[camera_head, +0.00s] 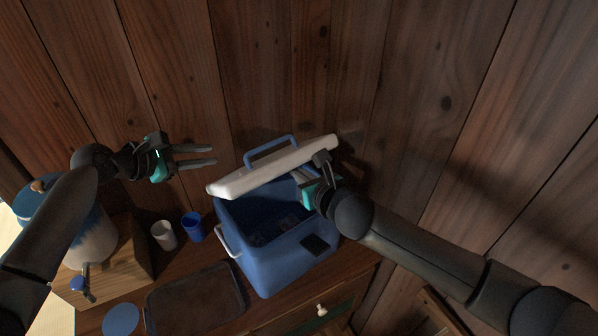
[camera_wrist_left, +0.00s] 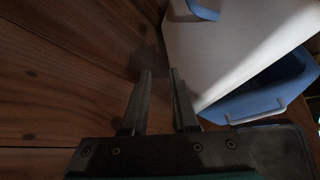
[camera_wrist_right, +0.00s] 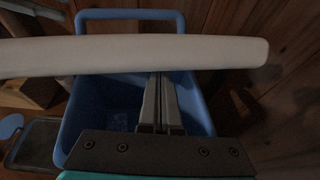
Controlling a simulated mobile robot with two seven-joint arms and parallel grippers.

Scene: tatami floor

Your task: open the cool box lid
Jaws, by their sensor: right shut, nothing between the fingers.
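The blue cool box (camera_head: 268,262) stands on a wooden cabinet against the plank wall. Its white lid (camera_head: 240,184), with a blue handle (camera_head: 270,148), is tilted up at the back, and the dark blue inside shows. My right gripper (camera_head: 318,160) is at the lid's right end, by its underside. In the right wrist view the shut, empty fingers (camera_wrist_right: 160,82) reach up to the lid's edge (camera_wrist_right: 120,55); whether they touch it I cannot tell. My left gripper (camera_head: 215,155) is open and empty, left of the lid; its parted fingers (camera_wrist_left: 160,85) show in the left wrist view.
A white cup (camera_head: 164,235) and a blue cup (camera_head: 193,227) stand left of the box. A dark tray (camera_head: 195,303) lies in front of them. A drinks jug (camera_head: 85,240) on a wooden stand is at the far left. The wall is close behind.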

